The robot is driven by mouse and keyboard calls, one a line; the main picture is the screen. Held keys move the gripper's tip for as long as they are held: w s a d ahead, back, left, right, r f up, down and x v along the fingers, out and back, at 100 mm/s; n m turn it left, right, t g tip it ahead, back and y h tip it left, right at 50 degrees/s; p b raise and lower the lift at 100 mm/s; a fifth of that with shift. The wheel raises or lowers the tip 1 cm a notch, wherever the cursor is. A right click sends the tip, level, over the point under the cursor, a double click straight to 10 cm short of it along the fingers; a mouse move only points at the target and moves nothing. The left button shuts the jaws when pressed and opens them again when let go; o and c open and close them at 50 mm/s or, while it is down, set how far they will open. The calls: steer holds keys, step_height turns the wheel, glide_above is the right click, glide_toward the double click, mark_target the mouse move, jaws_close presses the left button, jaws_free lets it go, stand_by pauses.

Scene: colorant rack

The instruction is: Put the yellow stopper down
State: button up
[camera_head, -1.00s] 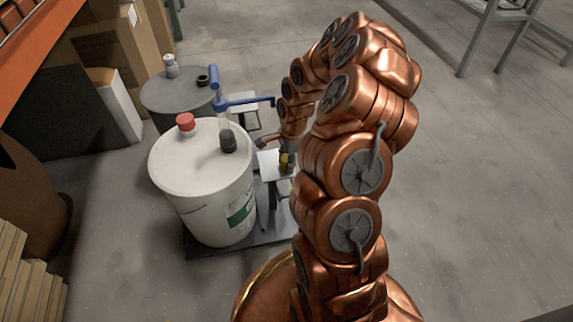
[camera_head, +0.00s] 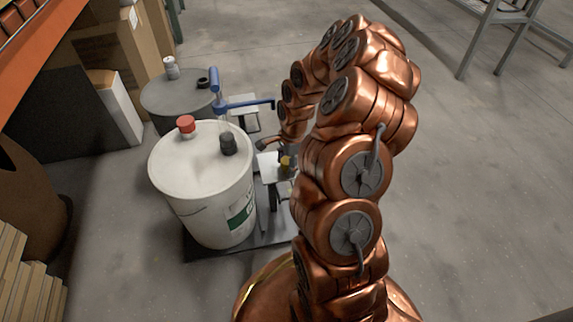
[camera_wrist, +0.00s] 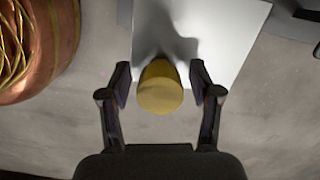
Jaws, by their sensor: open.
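The yellow stopper (camera_wrist: 160,92) stands at the near edge of a white plate (camera_wrist: 225,35) in the wrist view. In the head view the stopper (camera_head: 287,162) shows small on the white plate (camera_head: 267,168), beside my arm. My gripper (camera_wrist: 161,82) is open, with one finger on each side of the stopper and a visible gap at both sides. The underside of the stopper is hidden, so its exact contact with the plate cannot be told. My arm hides most of the gripper in the head view.
A white bucket (camera_head: 202,190) with a red cap (camera_head: 186,124) and a dark cap (camera_head: 228,143) stands left of the plate. Behind it are a grey drum (camera_head: 175,98) and a blue-handled fixture (camera_head: 245,103). The floor (camera_head: 490,190) at right is clear.

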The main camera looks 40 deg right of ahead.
step_height(320, 180, up, 12)
steer(key=d+p, duration=0.1)
steer(key=p, duration=0.4)
steer(key=s+a+r+n, duration=0.4)
steer(key=a+r+n, duration=0.2)
steer(key=a, duration=0.3)
steer(key=s+a+r+n+g, duration=0.1)
steer(key=s+a+n, duration=0.3)
steer(key=s, duration=0.4)
steer(key=s+a+r+n+g, duration=0.1)
steer(key=s+a+r+n, duration=0.3)
steer(key=s, duration=0.4)
steer(key=s+a+r+n+g+h, duration=0.1)
steer(key=s+a+r+n, duration=0.1)
steer(key=s+a+n, duration=0.2)
steer(key=s+n, duration=0.2)
steer(key=s, duration=0.2)
steer(key=shift+s+a+r+g, duration=0.15)
steer(key=shift+s+r+g, duration=0.2)
steer(key=shift+r+g, duration=0.05)
step_height(320, 180, up, 40)
steer(key=t+p, duration=0.1)
steer(key=p, duration=3.7)
steer(key=shift+w+r+t, duration=0.2)
steer(key=shift+w+t, duration=0.2)
